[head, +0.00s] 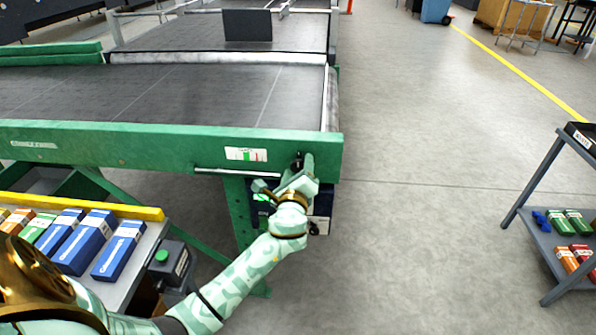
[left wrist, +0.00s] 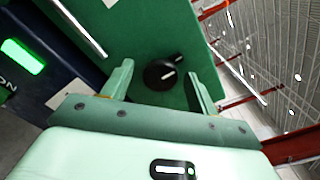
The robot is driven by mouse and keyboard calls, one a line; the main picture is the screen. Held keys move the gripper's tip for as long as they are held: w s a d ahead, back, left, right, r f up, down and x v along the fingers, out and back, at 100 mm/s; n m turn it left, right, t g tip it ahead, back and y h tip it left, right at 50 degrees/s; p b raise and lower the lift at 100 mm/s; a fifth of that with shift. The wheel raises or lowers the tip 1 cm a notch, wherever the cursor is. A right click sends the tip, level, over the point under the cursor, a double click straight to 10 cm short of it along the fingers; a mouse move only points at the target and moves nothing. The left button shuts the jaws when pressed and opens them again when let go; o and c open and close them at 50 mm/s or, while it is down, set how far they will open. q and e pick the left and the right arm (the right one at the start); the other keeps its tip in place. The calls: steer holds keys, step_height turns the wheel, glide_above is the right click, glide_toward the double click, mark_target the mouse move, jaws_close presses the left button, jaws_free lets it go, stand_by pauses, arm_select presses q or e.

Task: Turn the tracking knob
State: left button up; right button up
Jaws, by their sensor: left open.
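The tracking knob (left wrist: 160,75) is a round black knob with a white pointer line, mounted on the green conveyor frame (left wrist: 165,30). My left gripper (head: 288,172) is at the right end of the green side beam (head: 150,146). In the left wrist view its open fingers (left wrist: 160,69) stand on either side of the knob, with visible gaps between fingers and knob. In the head view the knob is mostly hidden behind the gripper; only a dark bit shows. My right gripper is not in view.
A dark blue box with a lit green display (left wrist: 22,56) is beside the knob, below the beam. A metal rod (head: 237,171) runs along the beam. A side table (head: 148,245) holds several coloured cartons. A grey cart (head: 530,185) stands right; floor between is clear.

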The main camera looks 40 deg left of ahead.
arm_select(q)
steer(key=c, duration=1)
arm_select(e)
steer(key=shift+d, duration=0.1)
